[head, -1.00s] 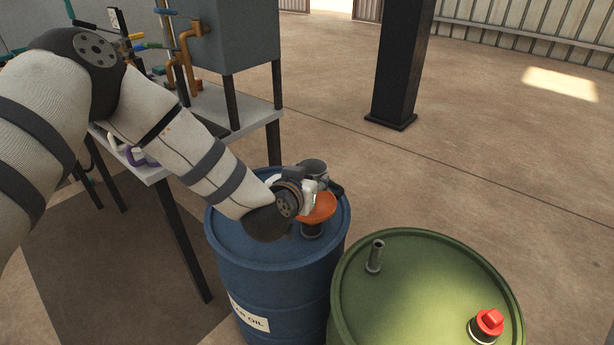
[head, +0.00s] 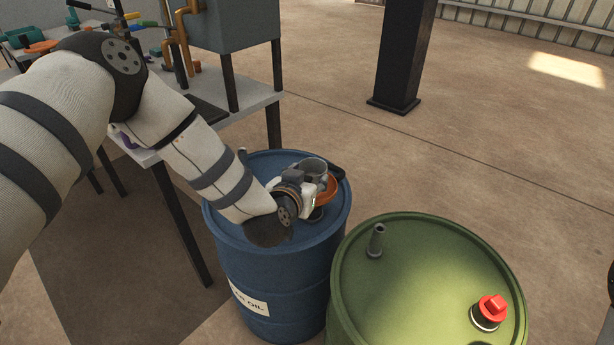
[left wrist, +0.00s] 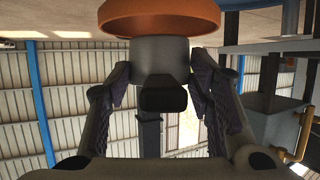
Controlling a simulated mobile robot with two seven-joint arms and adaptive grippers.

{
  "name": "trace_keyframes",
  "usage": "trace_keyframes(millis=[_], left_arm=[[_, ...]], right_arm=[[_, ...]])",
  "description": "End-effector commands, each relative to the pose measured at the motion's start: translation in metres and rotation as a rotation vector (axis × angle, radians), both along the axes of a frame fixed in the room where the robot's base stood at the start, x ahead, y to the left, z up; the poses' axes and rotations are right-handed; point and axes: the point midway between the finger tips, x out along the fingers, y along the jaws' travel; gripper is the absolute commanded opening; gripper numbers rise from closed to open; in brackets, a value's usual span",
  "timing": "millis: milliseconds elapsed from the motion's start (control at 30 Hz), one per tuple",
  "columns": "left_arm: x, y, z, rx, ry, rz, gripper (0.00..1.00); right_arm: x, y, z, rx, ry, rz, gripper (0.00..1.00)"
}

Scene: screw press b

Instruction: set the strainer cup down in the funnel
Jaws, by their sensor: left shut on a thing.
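The strainer cup (head: 313,167) is a grey, open-topped cup above the blue drum in the head view. My left gripper (head: 317,187) is shut on it. In the left wrist view the cup's grey body (left wrist: 160,58) and a black block (left wrist: 163,93) on it sit between the two fingers (left wrist: 163,88). The orange funnel (head: 329,189) stands on the drum, partly hidden behind gripper and cup. Its rim (left wrist: 160,15) shows at the top of the left wrist view, close to the cup. Whether cup and funnel touch is hidden. My right gripper is not in view.
The blue drum (head: 275,235) carries the funnel. A green drum (head: 425,265) with an upright spout (head: 376,240) and a red cap (head: 490,310) stands close at the right. A workbench (head: 230,112) is behind left.

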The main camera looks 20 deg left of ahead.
Motion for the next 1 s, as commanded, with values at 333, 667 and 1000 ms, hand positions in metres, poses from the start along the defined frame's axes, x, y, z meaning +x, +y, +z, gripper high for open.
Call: trace_keyframes(millis=[333, 667, 1000], left_arm=[[0.000, 0.000, 0.000, 0.000, -0.001, 0.000, 0.16], [-0.001, 0.000, -0.017, 0.000, 0.004, 0.001, 0.16], [0.000, 0.000, -0.021, 0.000, 0.000, 0.001, 0.16]], right_arm=[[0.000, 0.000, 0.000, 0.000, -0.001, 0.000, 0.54], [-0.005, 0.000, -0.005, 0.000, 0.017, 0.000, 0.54], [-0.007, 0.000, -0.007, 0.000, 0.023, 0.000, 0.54]])
